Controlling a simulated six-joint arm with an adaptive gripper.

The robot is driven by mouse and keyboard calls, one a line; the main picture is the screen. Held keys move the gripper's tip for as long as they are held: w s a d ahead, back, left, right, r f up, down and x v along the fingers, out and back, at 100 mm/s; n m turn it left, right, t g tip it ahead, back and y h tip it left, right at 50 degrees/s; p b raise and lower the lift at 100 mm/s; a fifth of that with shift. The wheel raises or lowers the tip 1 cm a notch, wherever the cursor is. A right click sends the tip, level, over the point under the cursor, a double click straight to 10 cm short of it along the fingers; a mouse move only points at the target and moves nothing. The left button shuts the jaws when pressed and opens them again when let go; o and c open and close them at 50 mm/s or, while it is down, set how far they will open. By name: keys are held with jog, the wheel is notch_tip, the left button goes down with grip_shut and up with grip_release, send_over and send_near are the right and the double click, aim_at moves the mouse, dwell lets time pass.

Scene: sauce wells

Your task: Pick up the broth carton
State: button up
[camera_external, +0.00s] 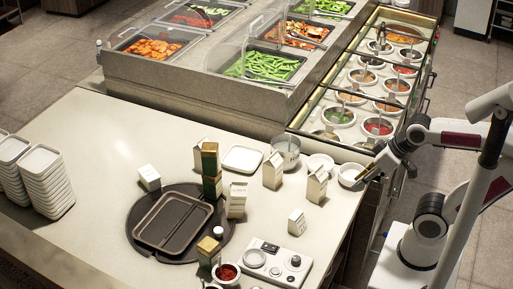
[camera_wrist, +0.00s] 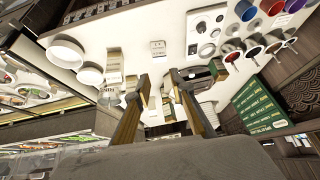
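Several white gable-top cartons stand on the counter in the external view, among them one at the back (camera_external: 272,172), one to its right (camera_external: 317,186), one beside the dark round tray (camera_external: 236,202) and a small one in front (camera_external: 297,223). A green and brown carton-like stack (camera_external: 211,172) stands behind the tray. Labels are too small to tell which is the broth carton. My gripper (camera_external: 367,173) is at the counter's right edge, beside a white bowl and apart from the cartons. In the wrist view my gripper (camera_wrist: 160,82) has its fingers spread and empty, with cartons (camera_wrist: 113,66) beyond.
White bowls (camera_external: 320,162) and a metal pot (camera_external: 286,152) stand near the sauce wells (camera_external: 340,116). A control panel (camera_external: 275,262) and red sauce cup (camera_external: 227,272) are at the front. Plate stacks (camera_external: 45,180) stand at left. The counter's left back is clear.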

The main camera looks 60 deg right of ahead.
jog(key=w+a+r+m+t+y, duration=0.1)
jog(key=w+a+r+t, duration=0.15)
jog(key=w, duration=0.45)
jog(key=w+a+r+m+t, duration=0.1)
jog(key=w+r, duration=0.2)
jog(key=w, duration=0.5)
jog(key=w+a+r+m+t+y, duration=0.1)
jog(key=w+a+r+t, duration=0.15)
jog(key=w, duration=0.45)
jog(key=w+d+m+t+h, duration=0.1)
jog(key=w+d+m+h, duration=0.2)
jog(key=w, duration=0.4)
jog(key=w+d+m+t+h, duration=0.1)
jog(key=w+d+m+h, duration=0.2)
jog(key=w, duration=0.4)
jog(key=w+d+f+m+g+h, duration=0.1)
jog(key=d+f+m+g+h, duration=0.65)
jog(key=f, duration=0.45)
jog(key=s+f+m+g+h, duration=0.2)
jog(key=s+f+g, duration=0.3)
jog(key=s, duration=0.3)
jog(key=s+f+m+g+h, duration=0.2)
jog(key=s+f+g+h, duration=0.2)
jog(key=s, duration=0.4)
jog(key=shift+f+g+h, duration=0.35)
jog(key=shift+f+g, duration=0.4)
jog(key=shift+f, duration=0.15)
